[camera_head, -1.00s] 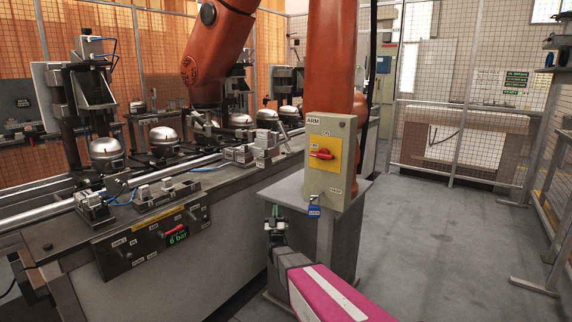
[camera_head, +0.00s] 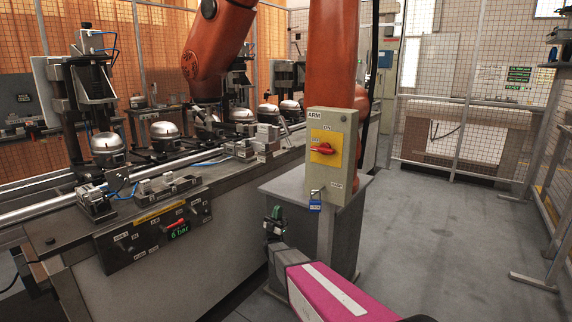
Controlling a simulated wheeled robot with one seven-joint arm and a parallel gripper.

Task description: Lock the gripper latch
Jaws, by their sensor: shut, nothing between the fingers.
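No part that I can clearly read as a gripper latch shows. A grey switch box (camera_head: 345,162) marked ARM stands on a pedestal, with a red rotary handle (camera_head: 323,148) on a yellow plate; the handle lies roughly sideways. A blue padlock-like piece (camera_head: 315,201) hangs at the box's lower left edge; whether it is fastened is too small to tell. My gripper (camera_head: 276,212), dark with green at its tips, is shut and empty. It appears left of and a little below the blue piece, apart from it in the picture.
A control panel (camera_head: 135,248) with small levers, a red lever (camera_head: 173,225) and a 6 bar display fronts the conveyor bench on the left. Silvery compressors (camera_head: 107,144) stand on the line. A large orange robot arm (camera_head: 335,60) rises behind the box. The right floor (camera_head: 445,240) is clear.

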